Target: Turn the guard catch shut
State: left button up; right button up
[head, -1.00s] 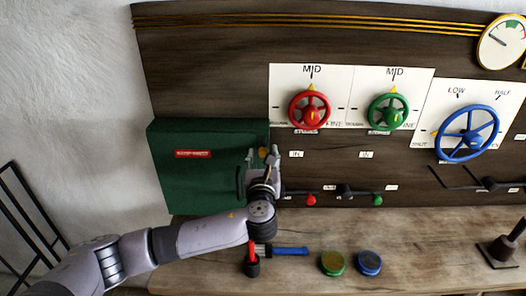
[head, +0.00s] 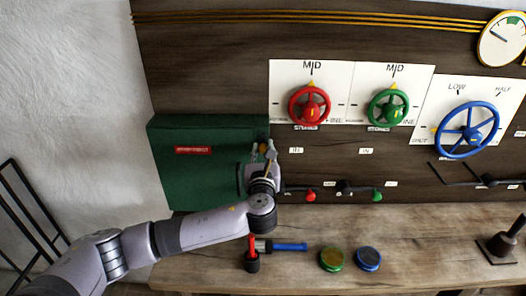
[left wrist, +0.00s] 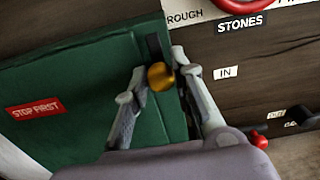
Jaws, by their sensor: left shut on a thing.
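The guard is a green box (head: 195,170) with a red label on the left of the dark board; in the left wrist view the label reads "STOP FIRST" (left wrist: 35,110). Its catch, with a round brass knob (left wrist: 160,77), sits at the guard's right edge beside a dark bar. My left gripper (left wrist: 158,68) is shut on the catch, one finger on each side of the knob. In the head view the gripper (head: 262,152) partly hides the catch. My right gripper is out of view.
Red (head: 309,106) and green (head: 388,109) handwheels and a larger blue wheel (head: 467,130) are right of the guard. Small red and green-tipped levers stick out below.

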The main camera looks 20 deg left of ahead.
pick_arm(q)
grip_shut()
jog(key=n+b, duration=0.1)
jog(key=n, duration=0.2)
jog(key=shift+f+n+b, duration=0.15)
jog(key=shift+n+b, duration=0.25)
jog(key=n+b, duration=0.2)
jog(key=n, duration=0.3)
jog(key=n+b, duration=0.2)
jog(key=n, duration=0.3)
jog(key=shift+f+n, duration=0.1)
jog(key=shift+n, duration=0.3)
jog(key=shift+a+n+b, duration=0.1)
jog(key=shift+n+b, duration=0.65)
jog(key=shift+n, duration=0.95)
jog(key=o, duration=1)
grip_release()
jog(key=shift+c, duration=0.2)
